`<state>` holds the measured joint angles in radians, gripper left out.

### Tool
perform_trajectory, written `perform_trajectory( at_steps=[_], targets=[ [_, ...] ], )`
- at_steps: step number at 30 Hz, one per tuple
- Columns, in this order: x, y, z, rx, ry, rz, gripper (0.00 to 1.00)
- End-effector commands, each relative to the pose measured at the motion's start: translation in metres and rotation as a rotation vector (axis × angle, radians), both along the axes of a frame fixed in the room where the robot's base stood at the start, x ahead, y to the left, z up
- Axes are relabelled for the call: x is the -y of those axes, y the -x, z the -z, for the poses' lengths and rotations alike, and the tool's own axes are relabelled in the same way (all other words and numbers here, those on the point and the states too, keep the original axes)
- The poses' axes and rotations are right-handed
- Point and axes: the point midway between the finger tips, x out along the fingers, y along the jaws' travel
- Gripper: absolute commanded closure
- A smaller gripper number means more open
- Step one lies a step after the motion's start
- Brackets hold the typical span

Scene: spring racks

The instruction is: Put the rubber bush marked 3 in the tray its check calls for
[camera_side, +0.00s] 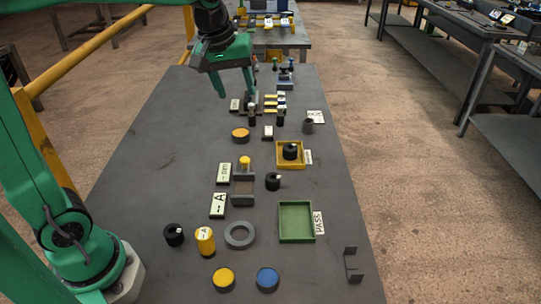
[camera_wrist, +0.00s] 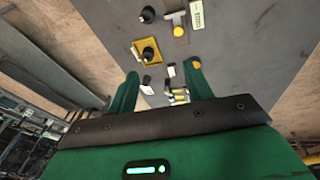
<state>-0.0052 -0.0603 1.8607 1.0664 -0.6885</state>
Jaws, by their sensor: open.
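Several black rubber bushes are in the side view: one (camera_side: 174,234) stands at the near left, one (camera_side: 273,181) stands mid-table, and one (camera_side: 290,151) sits in the yellow tray (camera_side: 281,161). Their marks are too small to read, so I cannot tell which is 3. The empty green tray (camera_side: 297,226) has a PASS card (camera_side: 319,223) beside it. The yellow tray's card (camera_side: 308,157) is unreadable. My gripper (camera_side: 235,92) is open and empty above the far part of the table. The wrist view shows the yellow tray (camera_wrist: 139,46) beyond the open fingers (camera_wrist: 160,76).
A grey fixture (camera_side: 243,190) with a yellow-topped post stands mid-table beside small cards. A grey ring (camera_side: 240,235), yellow cylinder (camera_side: 205,241), yellow disc (camera_side: 223,279), blue disc (camera_side: 267,279) and dark bracket (camera_side: 352,266) lie nearer. Small racks crowd the far end. The left middle is clear.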

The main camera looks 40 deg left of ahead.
Motion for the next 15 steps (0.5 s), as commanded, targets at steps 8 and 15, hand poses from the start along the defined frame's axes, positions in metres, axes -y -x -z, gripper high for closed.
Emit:
perform_trajectory(
  at_steps=[8,15],
  targets=[
    [0.001,0.066,-0.004,0.075,-0.07,0.22,0.49],
    [0.002,0.118,0.008,0.136,-0.145,0.407,0.49]
  ],
)
